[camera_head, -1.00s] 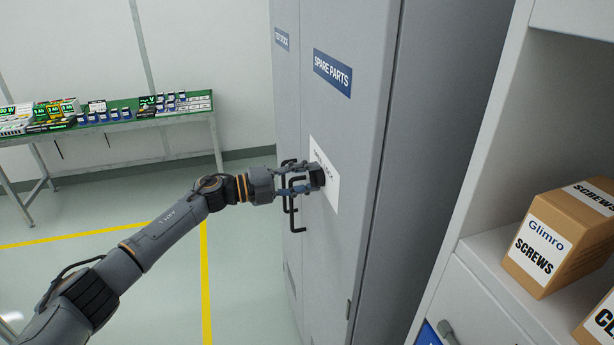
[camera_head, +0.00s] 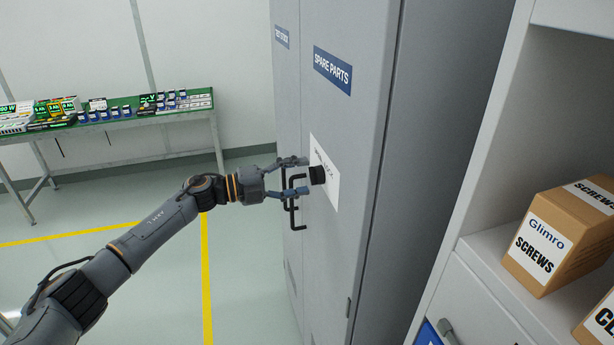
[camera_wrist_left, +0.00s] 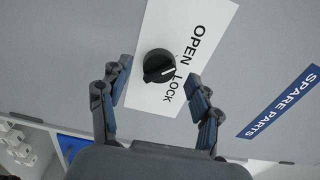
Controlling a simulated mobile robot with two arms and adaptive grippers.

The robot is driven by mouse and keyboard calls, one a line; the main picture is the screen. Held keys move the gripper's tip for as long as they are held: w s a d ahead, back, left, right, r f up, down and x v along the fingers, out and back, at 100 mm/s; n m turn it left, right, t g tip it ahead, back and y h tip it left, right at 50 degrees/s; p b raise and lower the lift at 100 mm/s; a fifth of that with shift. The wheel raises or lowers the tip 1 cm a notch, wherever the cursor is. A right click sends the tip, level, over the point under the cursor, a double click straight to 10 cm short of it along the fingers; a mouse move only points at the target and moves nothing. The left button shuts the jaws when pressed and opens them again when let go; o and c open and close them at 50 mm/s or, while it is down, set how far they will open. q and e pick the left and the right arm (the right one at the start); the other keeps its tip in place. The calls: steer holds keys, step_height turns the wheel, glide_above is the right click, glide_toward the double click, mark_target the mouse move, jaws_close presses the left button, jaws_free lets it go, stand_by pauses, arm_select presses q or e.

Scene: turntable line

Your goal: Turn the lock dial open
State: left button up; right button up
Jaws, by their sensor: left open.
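The lock dial (camera_head: 317,175) is a round black knob on a white label plate (camera_head: 330,187) on the grey cabinet door (camera_head: 345,130) marked "SPARE PARTS". In the left wrist view the dial (camera_wrist_left: 157,66) shows a white pointer line directed to the right, near the gap between the words "OPEN" (camera_wrist_left: 197,44) and "LOCK" (camera_wrist_left: 187,85). My left gripper (camera_head: 304,176) is open and empty, its fingertips just short of the dial and apart from it. In the wrist view the gripper (camera_wrist_left: 159,82) has one finger on each side of the dial. My right gripper is not shown.
Black door handles (camera_head: 290,203) stick out beside and below my left gripper. A shelf unit with a box of screws (camera_head: 540,243) stands at right. A green-topped table (camera_head: 120,112) with goods is at the back left. The floor between is clear.

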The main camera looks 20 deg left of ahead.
arm_select(q)
steer(key=v, duration=0.9)
steer(key=shift+s+a, duration=0.2)
steer(key=shift+a, duration=0.1)
